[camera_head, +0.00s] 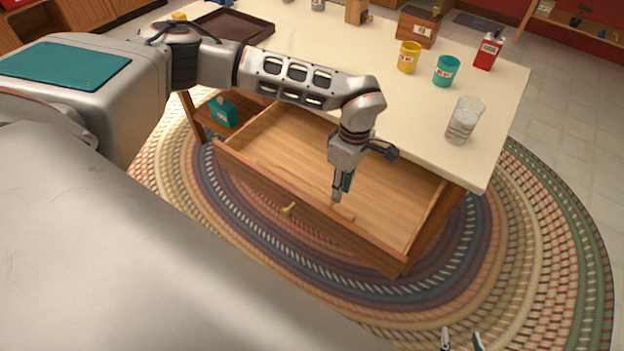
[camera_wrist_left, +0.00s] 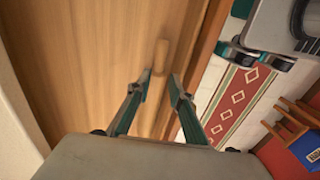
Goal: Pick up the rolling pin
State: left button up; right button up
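The rolling pin is pale wood, close in colour to the drawer, and hard to make out. A short rounded end of it (camera_head: 343,212) shows inside the open drawer (camera_head: 405,200), near the front panel and just beyond my left fingertips. In the left wrist view the rounded wooden end (camera_wrist_left: 161,54) lies ahead of the gap between the fingers. My left gripper (camera_head: 342,192) reaches down into the drawer; in the wrist view its fingers (camera_wrist_left: 160,82) are apart with nothing clearly held. My right gripper (camera_head: 461,340) shows only its separated fingertips at the bottom edge.
The drawer front has a brass knob (camera_head: 288,209). The white tabletop (camera_head: 330,40) above holds a glass (camera_head: 464,120), a teal cup (camera_head: 446,71), a yellow cup (camera_head: 409,57), a red bottle (camera_head: 488,50) and a dark tray (camera_head: 232,25). A braided rug (camera_head: 540,240) lies below.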

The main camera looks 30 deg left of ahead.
aim_at(337, 207)
pick_arm(q)
jog(key=shift+f, duration=0.5)
jog(key=shift+s+f, duration=0.15)
jog(key=shift+f, duration=0.75)
jog(key=f, duration=0.3)
jog(key=f+b, duration=0.1)
jog(key=f, duration=0.2)
jog(key=shift+s+a, duration=0.15)
jog(key=shift+s, duration=0.05)
jog(key=shift+r, duration=0.15)
grip_shut()
